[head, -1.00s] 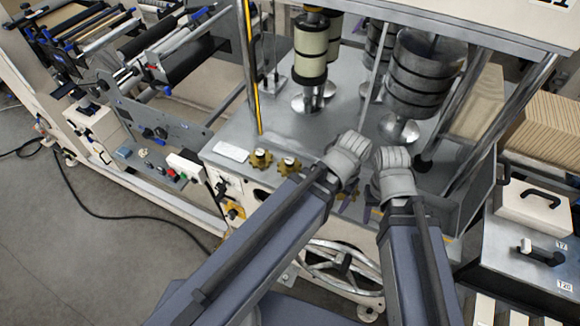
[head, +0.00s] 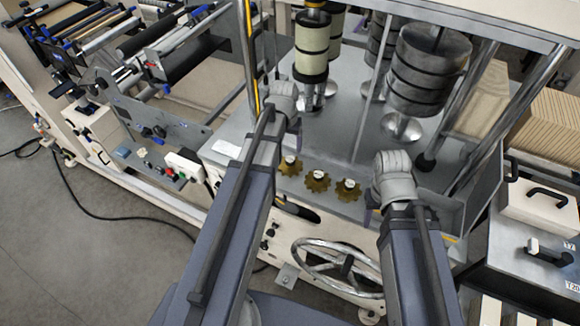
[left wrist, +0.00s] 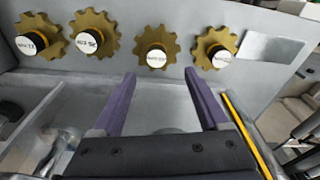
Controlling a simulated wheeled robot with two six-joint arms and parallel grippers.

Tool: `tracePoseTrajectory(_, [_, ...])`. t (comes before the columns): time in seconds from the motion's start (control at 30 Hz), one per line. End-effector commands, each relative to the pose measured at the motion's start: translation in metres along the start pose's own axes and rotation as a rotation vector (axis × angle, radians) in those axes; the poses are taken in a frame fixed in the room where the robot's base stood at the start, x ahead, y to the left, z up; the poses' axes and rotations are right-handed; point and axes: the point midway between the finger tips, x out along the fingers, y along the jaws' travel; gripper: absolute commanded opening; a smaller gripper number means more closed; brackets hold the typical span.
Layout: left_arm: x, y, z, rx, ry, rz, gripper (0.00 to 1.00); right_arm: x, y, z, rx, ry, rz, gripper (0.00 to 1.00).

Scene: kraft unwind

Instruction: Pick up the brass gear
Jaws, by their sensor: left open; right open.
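Several brass gears sit in a row on the grey machine deck, each with a black hub and a white-labelled cap. In the head view three show, a left one (head: 290,165), a middle one (head: 317,180) and a right one (head: 348,189). The left wrist view shows another gear (left wrist: 215,47) beside the rest; my left arm seems to hide it in the head view. My left gripper (left wrist: 160,78) is open and empty, its fingers apart from the gears; in the head view it (head: 284,98) is beyond the row. My right gripper (head: 393,165) is right of the row, its fingertips hidden.
A yellow-edged post (head: 252,70) stands left of my left gripper. Rollers (head: 311,50) and stacked dark discs (head: 425,70) rise behind. A blank pale plate (left wrist: 272,48) lies beside the gears. A handwheel (head: 335,268) is below the deck edge.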

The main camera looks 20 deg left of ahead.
Motion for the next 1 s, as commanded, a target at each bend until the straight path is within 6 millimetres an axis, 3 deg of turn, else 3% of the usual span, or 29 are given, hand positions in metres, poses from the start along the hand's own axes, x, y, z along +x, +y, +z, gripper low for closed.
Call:
tracePoseTrajectory(0.13, [0.018, 0.001, 0.000, 0.000, 0.000, 0.000, 0.77, 0.018, -0.002, -0.001, -0.003, 0.000, 0.001, 0.50])
tracePoseTrajectory(0.47, [0.025, 0.002, 0.001, 0.001, 0.000, 0.000, 0.77, 0.025, -0.002, -0.002, -0.005, 0.000, 0.001, 0.50])
tracePoseTrajectory(0.83, [0.068, 0.006, 0.003, 0.001, 0.000, -0.001, 0.77, 0.067, -0.006, -0.004, -0.007, 0.000, 0.002, 0.50])
tracePoseTrajectory(1.0, [0.070, 0.006, 0.003, 0.000, 0.000, -0.001, 0.77, 0.069, -0.006, -0.004, -0.006, 0.000, 0.001, 0.50])
